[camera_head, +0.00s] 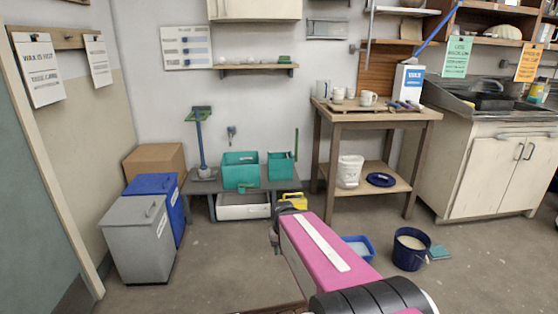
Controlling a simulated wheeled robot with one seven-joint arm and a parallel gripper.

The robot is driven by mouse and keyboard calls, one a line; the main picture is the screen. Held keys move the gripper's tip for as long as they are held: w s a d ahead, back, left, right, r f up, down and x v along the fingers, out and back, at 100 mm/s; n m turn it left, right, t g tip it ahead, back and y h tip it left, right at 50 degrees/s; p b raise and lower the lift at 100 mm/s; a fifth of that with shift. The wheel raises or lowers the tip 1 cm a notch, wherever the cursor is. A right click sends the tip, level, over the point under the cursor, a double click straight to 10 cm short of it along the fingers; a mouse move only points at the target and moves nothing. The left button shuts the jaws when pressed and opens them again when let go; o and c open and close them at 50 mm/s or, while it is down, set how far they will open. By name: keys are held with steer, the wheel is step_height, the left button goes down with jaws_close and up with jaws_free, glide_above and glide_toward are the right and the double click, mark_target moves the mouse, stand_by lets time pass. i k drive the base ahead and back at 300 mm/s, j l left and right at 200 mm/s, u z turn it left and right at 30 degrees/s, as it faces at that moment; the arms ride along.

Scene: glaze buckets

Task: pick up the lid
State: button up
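A round dark blue lid (381,179) lies flat on the lower shelf of the wooden table (398,184), with a small pale mark on top. It sits to the right of a white bucket (350,171). A dark blue bucket (410,249) with pale liquid stands uncovered on the floor, in front of the table. My pink arm reaches up from the bottom of the view, left of and nearer than the lid. Its far end is dark and bends down; I cannot make out my gripper's fingers.
A blue tub (358,247) sits partly behind my arm. A teal sponge-like block (439,253) lies beside the blue bucket. Mugs (368,98) and a WAX box (408,83) stand on the tabletop. Grey (140,240) and blue bins stand left.

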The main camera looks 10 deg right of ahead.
mark_target(379, 179)
steer(key=l+u, duration=0.4)
steer(key=l, duration=5.55)
steer(key=k, duration=0.05)
